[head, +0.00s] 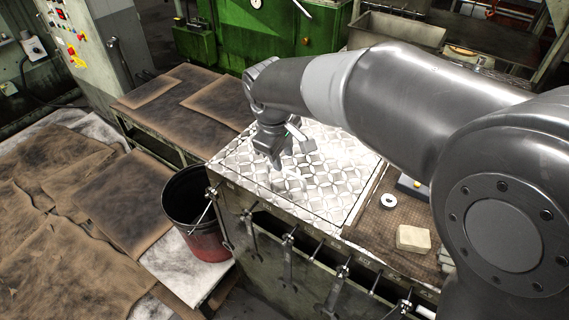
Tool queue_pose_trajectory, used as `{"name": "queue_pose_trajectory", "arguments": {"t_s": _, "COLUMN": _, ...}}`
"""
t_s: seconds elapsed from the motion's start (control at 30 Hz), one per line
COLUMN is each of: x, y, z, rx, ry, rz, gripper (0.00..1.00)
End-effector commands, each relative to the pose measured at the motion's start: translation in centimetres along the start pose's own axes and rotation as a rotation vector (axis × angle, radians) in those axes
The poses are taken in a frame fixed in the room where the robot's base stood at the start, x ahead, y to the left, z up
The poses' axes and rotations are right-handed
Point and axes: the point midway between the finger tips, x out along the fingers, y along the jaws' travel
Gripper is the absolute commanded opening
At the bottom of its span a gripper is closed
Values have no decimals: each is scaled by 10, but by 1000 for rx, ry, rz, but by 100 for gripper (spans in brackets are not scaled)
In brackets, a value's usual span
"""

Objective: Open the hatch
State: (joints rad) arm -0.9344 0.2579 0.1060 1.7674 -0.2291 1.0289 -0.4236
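A bright diamond-patterned metal plate (335,168), which looks like the hatch, lies flat on top of the workbench in the head view. Its outline is a thin dark seam, and no raised edge shows. My gripper (275,163) points down over the left part of the plate. Its fingers are small and dim, so I cannot tell whether they are open or shut, or whether they touch the plate. A pale shape shows on the plate just under the fingers; I cannot tell whether it is a handle. My arm hides the far right part of the plate.
A black and red bucket (196,215) stands left of the bench. Wrenches (288,262) hang along the bench's front. A pale block (413,239) and a metal ring (388,201) lie on the brown board at right. A green machine (270,30) stands behind.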

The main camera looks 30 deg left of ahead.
Motion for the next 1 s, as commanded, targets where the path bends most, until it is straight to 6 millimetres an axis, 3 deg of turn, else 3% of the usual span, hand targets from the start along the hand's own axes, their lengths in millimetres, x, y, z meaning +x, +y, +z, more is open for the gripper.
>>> {"name": "queue_pose_trajectory", "arguments": {"t_s": 0.23, "x": 34, "y": 0, "z": 0, "rx": 0, "ry": -1, "rz": -1, "gripper": 33}}
{"name": "queue_pose_trajectory", "arguments": {"t_s": 0.63, "x": 42, "y": 0, "z": 0, "rx": 1, "ry": 0, "rz": 0, "gripper": 33}}
{"name": "queue_pose_trajectory", "arguments": {"t_s": 1.0, "x": 42, "y": 0, "z": 0, "rx": 1, "ry": 0, "rz": 0, "gripper": 2}}
